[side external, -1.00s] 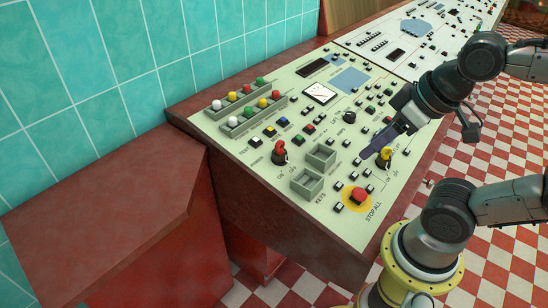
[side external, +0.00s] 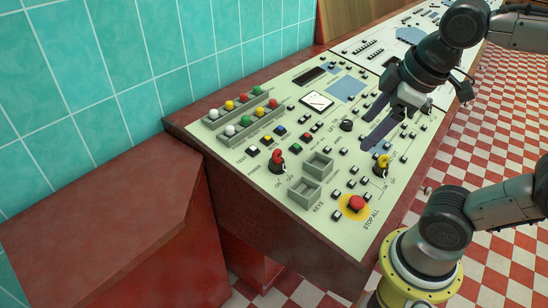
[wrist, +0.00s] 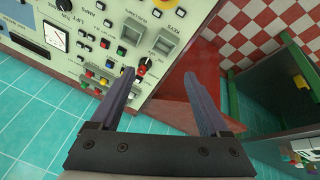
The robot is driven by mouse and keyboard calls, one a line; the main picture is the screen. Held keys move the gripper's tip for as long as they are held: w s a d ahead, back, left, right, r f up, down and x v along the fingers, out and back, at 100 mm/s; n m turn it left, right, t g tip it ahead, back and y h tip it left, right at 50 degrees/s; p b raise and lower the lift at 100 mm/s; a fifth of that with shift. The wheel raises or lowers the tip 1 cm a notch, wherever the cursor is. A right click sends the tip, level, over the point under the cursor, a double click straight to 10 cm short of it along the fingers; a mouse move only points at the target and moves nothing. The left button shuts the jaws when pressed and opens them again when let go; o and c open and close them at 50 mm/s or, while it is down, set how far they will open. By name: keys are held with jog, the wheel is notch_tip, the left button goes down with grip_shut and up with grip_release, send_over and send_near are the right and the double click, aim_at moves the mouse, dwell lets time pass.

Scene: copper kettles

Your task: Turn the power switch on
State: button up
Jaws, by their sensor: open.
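The power switch (side external: 277,160) is a red-handled rotary knob on a dark round base. It sits near the left front edge of the pale green panel (side external: 240,168), with ON and OFF marks below it. I cannot tell for sure which mark it points to. My gripper (side external: 366,132) is open and empty above the panel, to the right of the switch and apart from it. In the wrist view, the red switch (wrist: 143,67) shows in the gap between my fingertips (wrist: 158,77), at a distance beyond them.
A similar yellow knob (side external: 382,163) stands right of the red one. Two grey key trays (side external: 304,193) rise between them. A red stop button (side external: 356,203) is at the front. Rows of coloured buttons (side external: 240,115) lie at the back left. A tiled wall (side external: 120,80) is behind.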

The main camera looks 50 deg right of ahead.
jog(key=w+r+n+g+h, duration=0.1)
jog(key=w+r+n+g, duration=0.1)
jog(key=w+r+n, duration=0.3)
jog(key=n+g+h, duration=0.2)
jog(key=n+g, duration=0.1)
jog(key=n, duration=0.1)
send_over(274, 159)
jog(key=s+a, duration=0.2)
notch_tip(274, 159, down, 6)
jog(key=w+a+f+n+g, duration=0.15)
jog(key=w+f, duration=0.25)
jog(key=f, duration=0.4)
jog(key=shift+m+h, duration=0.25)
jog(key=shift+h, duration=0.05)
jog(key=x, duration=1.2)
jog(key=shift+a+f, duration=0.2)
jog(key=shift+f, duration=0.2)
grip_shut()
